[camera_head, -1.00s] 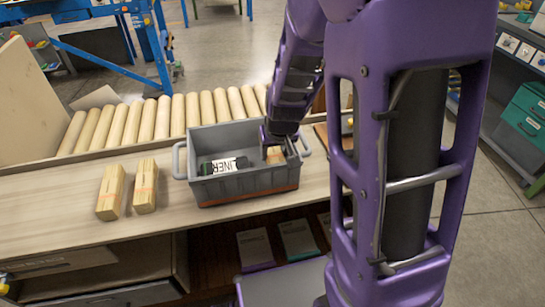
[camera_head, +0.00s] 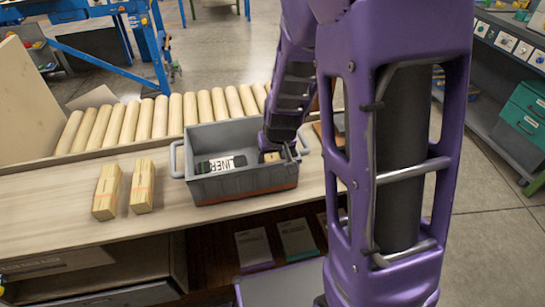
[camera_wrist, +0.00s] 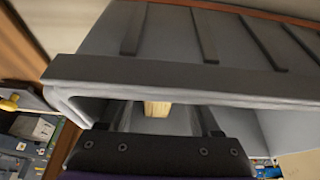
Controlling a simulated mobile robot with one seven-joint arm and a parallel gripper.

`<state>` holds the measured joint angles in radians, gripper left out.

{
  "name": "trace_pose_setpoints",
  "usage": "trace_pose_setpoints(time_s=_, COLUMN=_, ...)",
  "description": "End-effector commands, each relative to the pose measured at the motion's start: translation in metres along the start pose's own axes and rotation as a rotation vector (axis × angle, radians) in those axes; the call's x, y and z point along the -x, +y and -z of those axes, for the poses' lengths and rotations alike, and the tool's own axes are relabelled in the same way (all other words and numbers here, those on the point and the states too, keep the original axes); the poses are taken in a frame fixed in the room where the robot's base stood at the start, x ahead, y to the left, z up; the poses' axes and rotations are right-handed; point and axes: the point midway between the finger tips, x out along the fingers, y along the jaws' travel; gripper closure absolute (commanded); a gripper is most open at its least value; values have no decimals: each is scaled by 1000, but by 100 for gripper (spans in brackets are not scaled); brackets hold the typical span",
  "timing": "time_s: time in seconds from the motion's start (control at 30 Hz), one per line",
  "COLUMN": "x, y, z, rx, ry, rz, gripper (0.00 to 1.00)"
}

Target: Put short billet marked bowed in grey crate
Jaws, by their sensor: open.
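The grey crate (camera_head: 235,186) stands on the bench with a dark item labelled LINER (camera_head: 221,165) lying in its left part. A short wooden billet (camera_head: 270,157) is inside the crate's right end; its end also shows in the wrist view (camera_wrist: 157,108). I cannot read any mark on it. My gripper (camera_head: 278,144) reaches down into the right end of the crate, right at this billet. Its jaws are open, with the billet between them in the wrist view. The billet's lower part is hidden by the crate wall.
A row of wooden rollers (camera_head: 145,118) runs behind the crate. The bench (camera_head: 50,205) is clear at the far left. The crate's near wall and handles stand close to my gripper.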

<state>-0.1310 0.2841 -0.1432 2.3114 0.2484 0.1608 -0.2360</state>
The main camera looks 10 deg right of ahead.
Motion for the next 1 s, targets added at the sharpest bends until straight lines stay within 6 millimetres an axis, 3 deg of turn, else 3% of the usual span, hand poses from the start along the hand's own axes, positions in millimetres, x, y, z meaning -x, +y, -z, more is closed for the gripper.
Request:
trace_pose_setpoints(time_s=0.5, x=104, y=0, z=2, rx=1, ry=3, rz=1, gripper=36)
trace_pose_setpoints(time_s=0.7, x=119, y=0, z=1, rx=0, ry=2, rz=1, gripper=36)
trace_pose_setpoints(time_s=1.0, x=120, y=0, z=0, rx=0, ry=0, rz=0, gripper=36)
